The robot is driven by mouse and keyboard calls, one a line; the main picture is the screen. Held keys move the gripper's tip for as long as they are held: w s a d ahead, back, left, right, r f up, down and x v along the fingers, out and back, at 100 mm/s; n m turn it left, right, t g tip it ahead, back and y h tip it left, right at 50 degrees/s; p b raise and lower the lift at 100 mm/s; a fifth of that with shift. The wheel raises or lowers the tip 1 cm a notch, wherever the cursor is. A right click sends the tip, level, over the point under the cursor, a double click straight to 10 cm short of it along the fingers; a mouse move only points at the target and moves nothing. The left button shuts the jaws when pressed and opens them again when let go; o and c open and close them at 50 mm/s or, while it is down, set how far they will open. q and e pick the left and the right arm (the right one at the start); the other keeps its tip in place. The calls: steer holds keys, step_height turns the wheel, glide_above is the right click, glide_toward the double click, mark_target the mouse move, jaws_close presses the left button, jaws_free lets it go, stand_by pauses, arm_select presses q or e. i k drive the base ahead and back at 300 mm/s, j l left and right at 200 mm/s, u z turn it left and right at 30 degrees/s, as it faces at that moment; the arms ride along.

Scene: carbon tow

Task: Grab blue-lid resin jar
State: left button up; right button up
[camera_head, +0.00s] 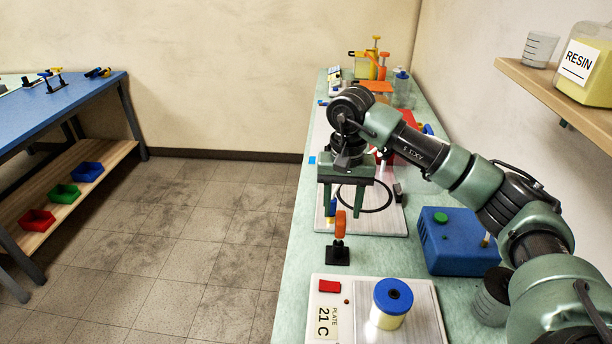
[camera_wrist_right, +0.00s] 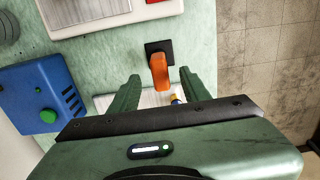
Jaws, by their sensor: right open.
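A cream-yellow jar with a blue lid and a dark centre (camera_head: 392,299) stands upright on the white hot plate (camera_head: 345,290) marked "21 C", at the front of the green bench. The jar does not show in the right wrist view. My right gripper (camera_head: 344,208) points down, open and empty, farther along the bench, beyond the jar and apart from it. Its two fingers (camera_wrist_right: 158,92) also show in the right wrist view. My left gripper is not in view.
An orange-handled clamp (camera_head: 340,226) stands between gripper and hot plate. A blue box with a green button (camera_head: 455,240) and a grey cup (camera_head: 490,298) are to the right. A shelf (camera_head: 545,88) holds a resin container (camera_head: 585,65). A clear blue-topped vessel (camera_head: 402,88) stands far back.

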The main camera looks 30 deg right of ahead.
mark_target(392, 300)
steer(key=k+j, duration=1.2)
steer(key=k, duration=0.1)
